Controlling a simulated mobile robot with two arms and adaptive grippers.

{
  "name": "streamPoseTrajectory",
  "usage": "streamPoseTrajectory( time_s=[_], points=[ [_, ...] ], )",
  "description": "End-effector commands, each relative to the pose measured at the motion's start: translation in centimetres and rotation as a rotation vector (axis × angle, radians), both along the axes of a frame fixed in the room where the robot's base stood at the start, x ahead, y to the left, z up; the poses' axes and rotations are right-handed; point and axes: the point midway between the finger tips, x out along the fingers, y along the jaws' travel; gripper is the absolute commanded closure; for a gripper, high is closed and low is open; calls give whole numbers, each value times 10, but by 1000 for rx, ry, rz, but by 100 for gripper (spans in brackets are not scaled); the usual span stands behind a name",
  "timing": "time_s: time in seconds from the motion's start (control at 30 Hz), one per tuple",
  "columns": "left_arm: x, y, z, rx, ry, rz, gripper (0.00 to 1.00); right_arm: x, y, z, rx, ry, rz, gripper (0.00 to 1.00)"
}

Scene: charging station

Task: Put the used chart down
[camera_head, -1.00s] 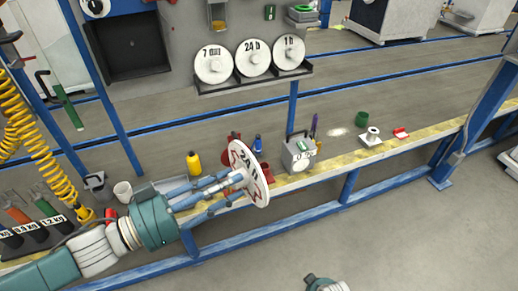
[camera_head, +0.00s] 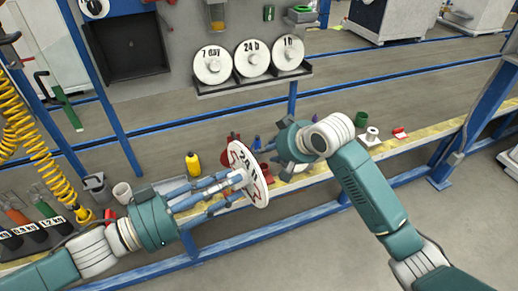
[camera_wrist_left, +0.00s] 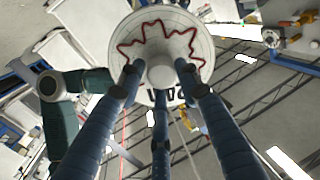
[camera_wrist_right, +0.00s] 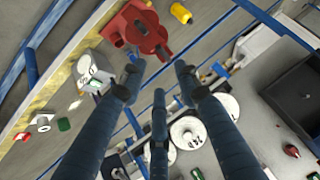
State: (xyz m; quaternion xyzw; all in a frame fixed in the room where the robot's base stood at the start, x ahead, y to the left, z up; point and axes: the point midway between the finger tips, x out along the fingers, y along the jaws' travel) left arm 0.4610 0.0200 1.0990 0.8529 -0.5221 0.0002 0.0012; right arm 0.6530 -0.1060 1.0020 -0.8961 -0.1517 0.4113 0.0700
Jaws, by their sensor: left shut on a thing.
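The used chart (camera_head: 262,186) is a white disc with a red trace and a "24" label. It stands nearly on edge above the bench's front edge. My left gripper (camera_head: 240,178) is shut on its hub, and the left wrist view shows the red-traced face (camera_wrist_left: 190,30) towards the fingers. My right gripper (camera_head: 266,153) is just right of the chart, apart from it as far as I can tell. In the right wrist view its fingers (camera_wrist_right: 157,78) are spread with nothing between them. A red device (camera_wrist_right: 130,28) on the bench is partly hidden behind the chart in the head view.
White discs marked 7 day (camera_head: 213,66), 24 h (camera_head: 252,58) and 1 h (camera_head: 288,54) stand on a wall rack.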

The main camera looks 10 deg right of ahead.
Motion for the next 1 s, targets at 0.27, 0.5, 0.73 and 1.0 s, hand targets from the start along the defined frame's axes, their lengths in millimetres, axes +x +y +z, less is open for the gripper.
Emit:
streamPoseTrajectory(
  time_s=[0.27,0.5,0.73,1.0],
  points=[
    [0,0,0,-1,0,0,100,-65,29,155,-89,-132,155,68],
    [0,0,0,-1,0,0,100,-162,42,211,-231,-193,250,68],
    [0,0,0,-1,0,0,100,-200,57,201,-231,-139,252,68],
    [0,0,0,-1,0,0,100,-185,68,177,-225,-123,248,68]
  ],
)
